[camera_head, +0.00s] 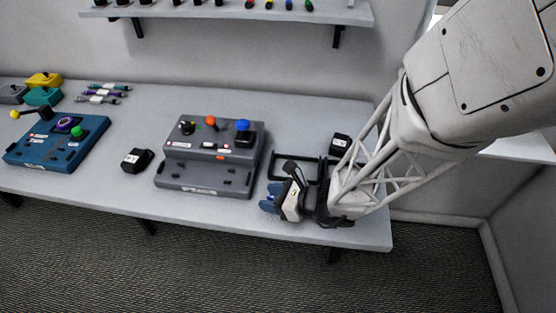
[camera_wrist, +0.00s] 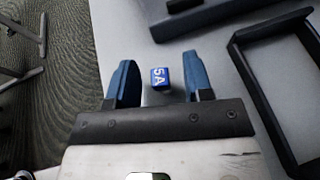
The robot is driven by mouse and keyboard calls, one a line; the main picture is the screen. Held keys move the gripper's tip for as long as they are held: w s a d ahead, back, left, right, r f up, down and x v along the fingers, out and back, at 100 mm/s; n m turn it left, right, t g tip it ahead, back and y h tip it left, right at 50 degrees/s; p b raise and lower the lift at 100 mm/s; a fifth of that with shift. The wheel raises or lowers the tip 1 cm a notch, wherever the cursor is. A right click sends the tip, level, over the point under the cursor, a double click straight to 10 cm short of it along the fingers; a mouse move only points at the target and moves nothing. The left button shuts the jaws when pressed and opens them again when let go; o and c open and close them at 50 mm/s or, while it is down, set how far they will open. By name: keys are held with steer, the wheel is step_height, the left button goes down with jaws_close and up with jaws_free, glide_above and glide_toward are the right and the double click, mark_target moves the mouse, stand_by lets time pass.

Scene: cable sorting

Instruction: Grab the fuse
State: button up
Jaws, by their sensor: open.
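The fuse is a small blue block marked "5A" (camera_wrist: 160,78) on the grey table in the wrist view. My gripper (camera_wrist: 159,62) is open, with one blue finger to the left of the fuse and one to its right. In the head view my gripper (camera_head: 269,201) is low over the table's front right part, and I cannot make out the fuse there.
A black open frame (camera_wrist: 236,60) lies right of my gripper. A grey control box (camera_head: 205,183) with joysticks stands to the left. Black boxes (camera_head: 137,160) (camera_head: 340,144) sit on the table (camera_head: 130,190). The table's front edge is close to my gripper.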

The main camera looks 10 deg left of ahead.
steer(key=shift+x, duration=1)
jaws_close()
